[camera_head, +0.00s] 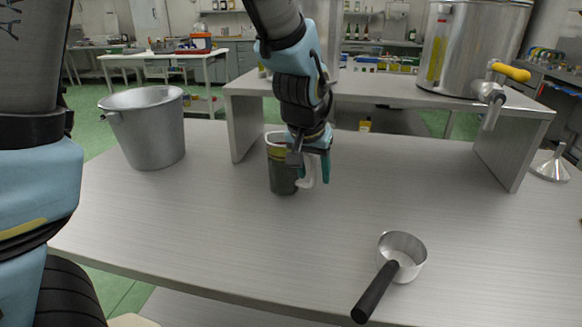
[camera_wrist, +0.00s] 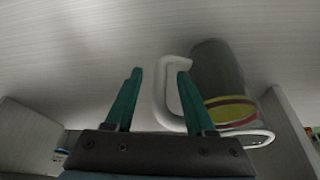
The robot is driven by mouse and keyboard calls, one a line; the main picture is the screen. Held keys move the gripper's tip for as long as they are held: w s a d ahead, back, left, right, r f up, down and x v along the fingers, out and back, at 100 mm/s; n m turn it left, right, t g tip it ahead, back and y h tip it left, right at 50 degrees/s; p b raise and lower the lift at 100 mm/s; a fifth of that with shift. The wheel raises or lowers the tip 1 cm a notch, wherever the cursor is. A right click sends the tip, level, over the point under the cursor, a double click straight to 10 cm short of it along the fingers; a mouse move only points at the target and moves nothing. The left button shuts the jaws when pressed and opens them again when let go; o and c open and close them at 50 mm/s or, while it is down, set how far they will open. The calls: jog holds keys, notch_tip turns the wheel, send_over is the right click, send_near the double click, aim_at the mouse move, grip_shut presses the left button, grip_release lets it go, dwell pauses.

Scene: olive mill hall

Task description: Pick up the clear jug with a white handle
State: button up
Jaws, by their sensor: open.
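The clear jug (camera_head: 282,178) stands upright on the metal table, dark inside, with a yellow-and-red band near its rim. Its white handle (camera_head: 308,172) faces right. My gripper (camera_head: 318,172) is low beside the jug at the handle, partly hiding the jug's upper right side. In the wrist view, the jug (camera_wrist: 216,72) is right of my open gripper (camera_wrist: 160,74). The handle's upright bar (camera_wrist: 160,98) lies between the two teal fingers. The right finger appears between the bar and the jug wall; the left finger is clear of the handle. I cannot tell whether the right finger touches it.
A metal bucket (camera_head: 150,130) stands at the table's left. A small saucepan (camera_head: 402,255) with a black handle lies at the front right. A raised metal shelf (camera_head: 400,93) stands behind the jug, bearing a steel tank (camera_head: 470,50) with a tap. A funnel (camera_head: 550,166) is far right.

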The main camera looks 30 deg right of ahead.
jog(key=shift+w+d+f, duration=0.1)
jog(key=shift+f, duration=0.3)
grip_shut()
dwell(1.2)
